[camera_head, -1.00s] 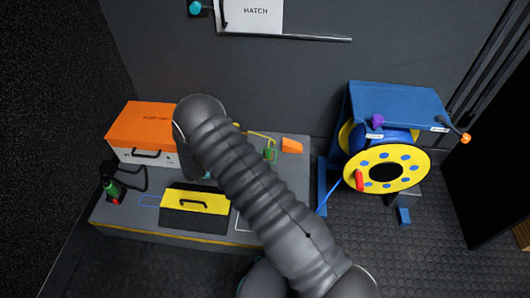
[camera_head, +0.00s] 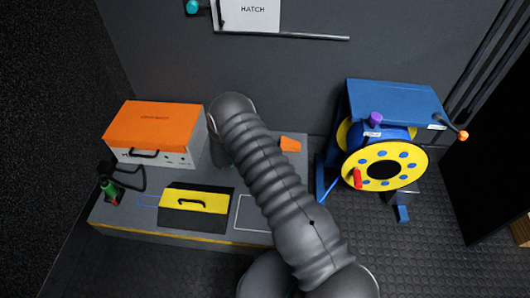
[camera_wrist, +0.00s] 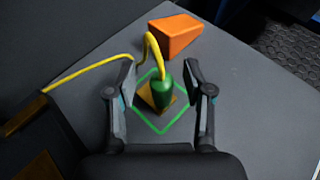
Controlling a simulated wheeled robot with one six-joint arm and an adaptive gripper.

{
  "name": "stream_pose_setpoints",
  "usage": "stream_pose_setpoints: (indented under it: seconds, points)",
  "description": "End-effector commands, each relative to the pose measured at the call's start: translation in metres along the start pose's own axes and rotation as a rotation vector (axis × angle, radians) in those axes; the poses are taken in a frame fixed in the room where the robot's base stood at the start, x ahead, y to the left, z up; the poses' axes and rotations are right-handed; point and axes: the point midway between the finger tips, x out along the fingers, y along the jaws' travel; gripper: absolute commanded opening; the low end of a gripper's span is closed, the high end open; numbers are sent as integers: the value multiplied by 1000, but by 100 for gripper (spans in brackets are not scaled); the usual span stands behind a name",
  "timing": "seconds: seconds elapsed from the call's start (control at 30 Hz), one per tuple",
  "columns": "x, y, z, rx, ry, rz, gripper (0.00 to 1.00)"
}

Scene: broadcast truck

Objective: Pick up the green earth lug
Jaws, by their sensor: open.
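The green earth lug (camera_wrist: 163,92) stands in the wrist view inside a green diamond outline on the grey bench. A yellow cable (camera_wrist: 98,66) runs from its top off to the left. A yellow-orange piece shows at its base. My gripper (camera_wrist: 165,82) is open, with one finger on each side of the lug in the picture. I cannot tell whether either finger touches it or how far above the bench they are. In the head view my arm hides the lug and the gripper.
An orange block (camera_wrist: 172,33) sits just beyond the lug. On the bench (camera_head: 150,222) are an orange-topped case (camera_head: 155,125), a yellow-lidded box (camera_head: 196,199) and a green-and-black item (camera_head: 110,190). A blue-framed yellow cable reel (camera_head: 385,165) stands to the right.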

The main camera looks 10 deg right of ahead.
Motion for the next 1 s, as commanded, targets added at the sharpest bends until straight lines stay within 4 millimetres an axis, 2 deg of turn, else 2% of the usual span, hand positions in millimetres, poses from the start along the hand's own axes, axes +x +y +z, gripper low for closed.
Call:
stream_pose_setpoints:
  seconds: [0.1, 0.27, 0.3, 0.5, 0.83, 1.0]
  points:
    - [8, 0, 0, 0, -1, 1, 52]
    - [8, 0, 0, 0, 0, 2, 52]
    - [8, 0, 0, 0, 0, 2, 46]
    - [8, 0, 0, 0, 0, 1, 0]
    - [7, 0, 1, 0, 0, 1, 0]
    - [4, 1, 8, 1, 0, 2, 0]
